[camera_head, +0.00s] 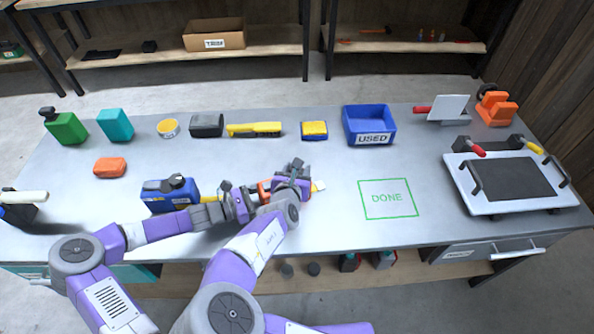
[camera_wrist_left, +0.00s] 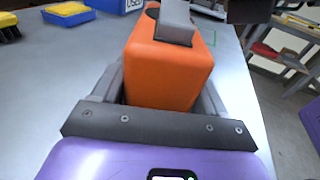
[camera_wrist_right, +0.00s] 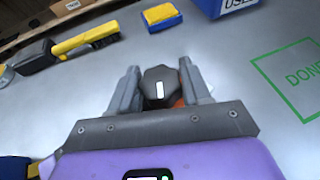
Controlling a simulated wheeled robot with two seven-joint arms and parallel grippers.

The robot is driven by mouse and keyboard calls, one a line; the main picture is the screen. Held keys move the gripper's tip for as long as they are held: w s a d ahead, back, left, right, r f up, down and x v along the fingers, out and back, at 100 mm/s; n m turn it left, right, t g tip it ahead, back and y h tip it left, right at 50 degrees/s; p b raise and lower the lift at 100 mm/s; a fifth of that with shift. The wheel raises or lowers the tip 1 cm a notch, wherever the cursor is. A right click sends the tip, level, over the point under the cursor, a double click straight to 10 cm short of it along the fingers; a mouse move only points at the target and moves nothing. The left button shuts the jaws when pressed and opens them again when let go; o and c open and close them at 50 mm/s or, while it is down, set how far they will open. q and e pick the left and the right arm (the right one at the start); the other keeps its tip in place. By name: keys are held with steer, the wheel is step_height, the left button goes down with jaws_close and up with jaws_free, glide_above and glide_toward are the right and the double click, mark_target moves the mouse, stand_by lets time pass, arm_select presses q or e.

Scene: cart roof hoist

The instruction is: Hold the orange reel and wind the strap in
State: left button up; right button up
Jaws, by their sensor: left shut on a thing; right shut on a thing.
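The orange reel (camera_head: 265,187) is at the front middle of the bench, mostly covered by my grippers. In the left wrist view it is a big orange block (camera_wrist_left: 168,72) between the fingers of my left gripper (camera_wrist_left: 165,95), which is shut on it. My right gripper (camera_head: 292,178) is over the reel. In the right wrist view its fingers (camera_wrist_right: 160,82) are shut on a dark faceted knob (camera_wrist_right: 159,80) with a white mark, with orange just below. A small pale tab (camera_head: 319,185), perhaps the strap's end, shows right of the reel. The rest of the strap is hidden.
The green DONE square (camera_head: 388,198) right of the reel is empty. A blue machine (camera_head: 170,195) stands close left. The blue USED bin (camera_head: 370,125), a yellow-blue block (camera_head: 314,130) and a yellow tool (camera_head: 254,130) lie behind. A white tray (camera_head: 510,182) is at right.

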steer(key=shift+s+d+f+m+h, duration=0.1)
steer(key=shift+d+f+m+h, duration=0.05)
steer(key=shift+m+h, duration=0.15)
stand_by(0.4)
steer(key=o, duration=1)
steer(key=shift+r, duration=0.2)
steer(key=shift+r, duration=0.35)
step_height(320, 180, up, 9)
steer(key=shift+r, duration=0.1)
